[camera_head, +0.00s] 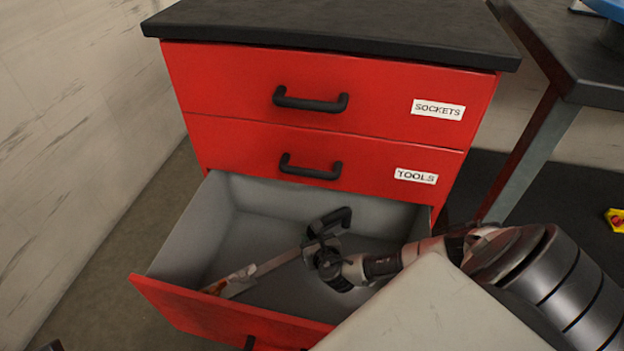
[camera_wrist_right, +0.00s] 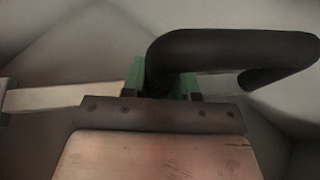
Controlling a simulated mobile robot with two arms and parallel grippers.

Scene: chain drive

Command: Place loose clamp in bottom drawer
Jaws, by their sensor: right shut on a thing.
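The bottom drawer (camera_head: 285,202) of the red cabinet is pulled open, with grey inner walls. The clamp (camera_head: 285,260) has a long metal bar, a black handle and a brownish end. It lies slantwise within the drawer's opening, brownish end toward the front left. My right gripper (camera_head: 318,243) reaches in from the right and is shut on the clamp near its black handle. In the right wrist view the black handle (camera_wrist_right: 235,48) passes between the green-padded fingertips (camera_wrist_right: 163,82). I cannot tell whether the clamp touches the drawer floor.
The shut SOCKETS drawer (camera_head: 250,85) and TOOLS drawer (camera_head: 240,150) sit above, under the black cabinet top (camera_head: 340,22). A pale wall (camera_head: 70,130) stands at left. A dark table (camera_head: 575,50) is at right. A yellow object (camera_head: 615,218) lies at the far right.

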